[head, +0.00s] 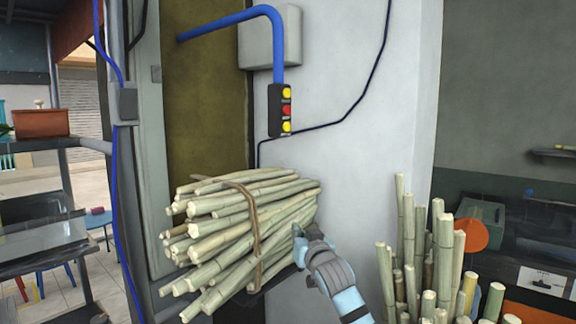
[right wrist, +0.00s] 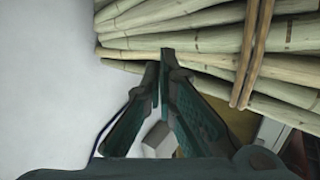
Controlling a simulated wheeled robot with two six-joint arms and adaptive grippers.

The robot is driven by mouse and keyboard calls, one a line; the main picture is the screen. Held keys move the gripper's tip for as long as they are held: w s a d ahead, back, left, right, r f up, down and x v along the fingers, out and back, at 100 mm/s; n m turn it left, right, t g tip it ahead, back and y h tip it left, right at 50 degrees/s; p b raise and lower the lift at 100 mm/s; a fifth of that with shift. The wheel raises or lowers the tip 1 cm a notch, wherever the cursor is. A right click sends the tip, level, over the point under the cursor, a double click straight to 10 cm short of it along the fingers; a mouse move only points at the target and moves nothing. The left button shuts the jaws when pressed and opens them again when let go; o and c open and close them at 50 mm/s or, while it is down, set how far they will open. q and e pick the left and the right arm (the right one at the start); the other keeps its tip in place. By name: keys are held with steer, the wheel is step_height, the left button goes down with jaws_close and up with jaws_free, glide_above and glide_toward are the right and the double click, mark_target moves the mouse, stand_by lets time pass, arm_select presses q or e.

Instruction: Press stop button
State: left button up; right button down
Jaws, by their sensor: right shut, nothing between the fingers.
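A dark button box (head: 273,110) hangs on the pale wall, at the lower end of a blue pipe. It carries a red button (head: 287,110) between two yellow ones; their labels are too small to read. My right gripper (head: 298,234) is shut and empty, below the box and at the right side of a tied sugarcane bundle (head: 240,222). In the right wrist view its fingertips (right wrist: 165,55) meet just in front of the canes; I cannot tell whether they touch. No button shows in that view. My left gripper is not in view.
Upright canes (head: 445,245) stand at the lower right. A black cable (head: 350,110) runs along the wall by the box. A shelf (head: 70,140) with a planter (head: 41,122) is at far left.

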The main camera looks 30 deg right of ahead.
mark_target(287, 110)
steer(key=s+r+t+h, duration=0.1)
steer(key=s+r, duration=0.3)
steer(key=r, duration=0.6)
steer(key=s+r+m+t+h, duration=0.1)
steer(key=s+r, duration=0.4)
steer(key=r, duration=0.6)
steer(key=s+r+m+t+h, duration=0.1)
steer(key=s+r+t, duration=0.2)
steer(key=r, duration=0.8)
steer(key=shift+s+a+t+p, duration=0.35)
steer(key=shift+s+a, duration=0.1)
steer(key=shift+s, duration=0.75)
steer(key=shift+w, duration=0.1)
steer(key=w+a+p, duration=0.2)
steer(key=w+p, duration=0.2)
steer(key=w, duration=0.4)
steer(key=shift+w+a, duration=0.2)
steer(key=shift+a, duration=0.1)
steer(key=shift+w+a+p, duration=0.1)
steer(key=shift+w+p, duration=0.25)
steer(key=shift+w, duration=0.05)
